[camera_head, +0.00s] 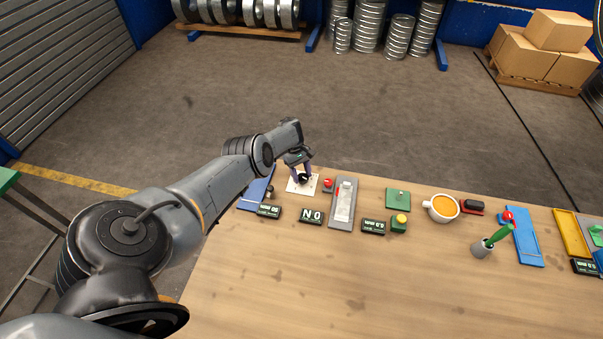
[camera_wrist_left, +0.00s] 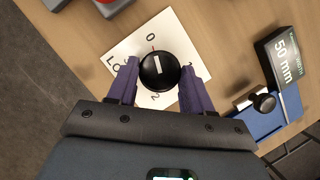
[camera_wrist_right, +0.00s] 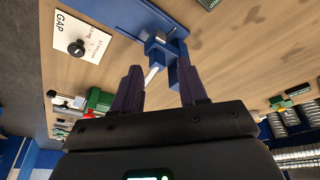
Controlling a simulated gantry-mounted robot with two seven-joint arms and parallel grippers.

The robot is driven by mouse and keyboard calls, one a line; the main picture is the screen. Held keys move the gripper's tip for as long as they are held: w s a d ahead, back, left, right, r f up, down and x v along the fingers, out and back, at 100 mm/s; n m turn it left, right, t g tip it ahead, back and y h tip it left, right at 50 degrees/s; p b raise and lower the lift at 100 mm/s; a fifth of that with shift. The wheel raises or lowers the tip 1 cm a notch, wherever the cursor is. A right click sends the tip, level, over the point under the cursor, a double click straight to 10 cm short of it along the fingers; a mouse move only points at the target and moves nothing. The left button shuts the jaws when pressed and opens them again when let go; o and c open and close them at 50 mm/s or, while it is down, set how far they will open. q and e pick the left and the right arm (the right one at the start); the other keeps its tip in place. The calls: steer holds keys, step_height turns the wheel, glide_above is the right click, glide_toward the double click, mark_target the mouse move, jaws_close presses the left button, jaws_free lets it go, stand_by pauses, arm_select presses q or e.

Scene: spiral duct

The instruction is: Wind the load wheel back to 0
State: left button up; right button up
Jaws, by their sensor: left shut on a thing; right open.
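The load wheel is a round black knob (camera_wrist_left: 158,72) with a white pointer line, on a white card (camera_wrist_left: 117,48) marked with numbers. In the left wrist view the pointer line runs roughly toward the 0 and a short red mark. My left gripper (camera_wrist_left: 160,67) is shut on the knob, one purple finger on each side. In the head view the left gripper (camera_head: 302,172) stands over the card, hiding most of the knob. A small display (camera_head: 311,216) in front of it reads "N 0". My right gripper (camera_wrist_right: 160,74) is open and seems empty, seen only in the right wrist view.
A grey slide panel (camera_head: 343,203) and red button (camera_head: 328,183) stand right of the card; a blue panel (camera_head: 257,190) stands left. An orange-filled cup (camera_head: 441,208) is further right. The right wrist view shows a blue fixture (camera_wrist_right: 170,48) and a GAP card (camera_wrist_right: 92,37). The table front is clear.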

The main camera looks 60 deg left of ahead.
arm_select(q)
steer(key=o, duration=1)
steer(key=shift+p+v, duration=1.8)
steer(key=shift+v, duration=3.6)
